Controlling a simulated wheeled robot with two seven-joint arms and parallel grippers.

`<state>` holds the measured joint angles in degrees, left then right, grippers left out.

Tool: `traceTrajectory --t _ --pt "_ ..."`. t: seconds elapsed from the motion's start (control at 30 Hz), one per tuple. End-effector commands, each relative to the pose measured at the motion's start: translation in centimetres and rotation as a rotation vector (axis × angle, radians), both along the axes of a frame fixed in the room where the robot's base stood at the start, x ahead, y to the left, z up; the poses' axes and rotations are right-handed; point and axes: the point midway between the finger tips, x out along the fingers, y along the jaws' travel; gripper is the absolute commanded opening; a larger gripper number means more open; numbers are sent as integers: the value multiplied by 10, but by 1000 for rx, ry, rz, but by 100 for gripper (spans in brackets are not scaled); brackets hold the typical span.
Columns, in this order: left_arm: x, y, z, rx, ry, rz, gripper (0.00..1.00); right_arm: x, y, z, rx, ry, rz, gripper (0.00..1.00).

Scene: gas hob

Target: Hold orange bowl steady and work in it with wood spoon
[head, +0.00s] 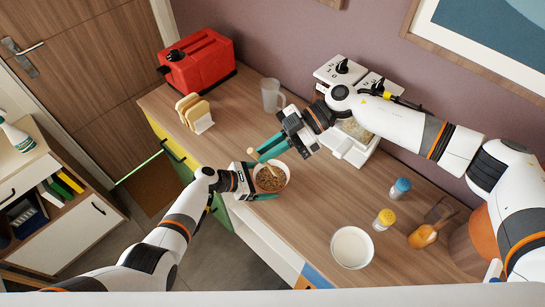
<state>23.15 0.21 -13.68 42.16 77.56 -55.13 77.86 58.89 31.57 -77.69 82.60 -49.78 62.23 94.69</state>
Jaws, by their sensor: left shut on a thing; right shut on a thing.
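The bowl (284,183) stands near the counter's front edge with brown grainy food in it. Its rim looks pale rather than clearly orange. My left gripper (256,181) reaches in from the left and is shut on the bowl's near-left side, teal fingers at its rim. My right gripper (266,149) is above the bowl's far side, shut on the light wood spoon (266,166). The spoon slants down over the bowl; its lower end is hard to make out against the food.
On the counter are a red toaster (201,61), bread slices in a rack (197,112), a clear cup (271,95), a white bowl (352,247), a blue-capped shaker (399,189), a yellow-capped shaker (384,219) and an orange-brown bottle (423,236). My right arm passes over the white appliance (349,150).

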Motion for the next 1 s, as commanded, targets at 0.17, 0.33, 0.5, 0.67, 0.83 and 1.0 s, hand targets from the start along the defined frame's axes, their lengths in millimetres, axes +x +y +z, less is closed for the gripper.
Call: traceTrajectory --t 0.17,0.33,0.5,0.67,0.83,1.0 --pt "1 0 1 -1 -2 0 83 19 -2 -15 106 31 -365 0" --pt "1 0 1 -1 -2 0 83 45 -9 -37 229 25 -689 0" --pt "1 0 1 -1 -2 0 83 62 -18 -54 298 -2 -848 0" --pt "1 0 1 -1 -2 0 83 68 -23 -61 326 -20 -907 0" --pt "1 0 1 -1 -2 0 83 70 -24 -67 329 -26 -919 0" --pt "1 0 1 -1 -2 0 83 71 -22 -79 329 -24 -917 0"
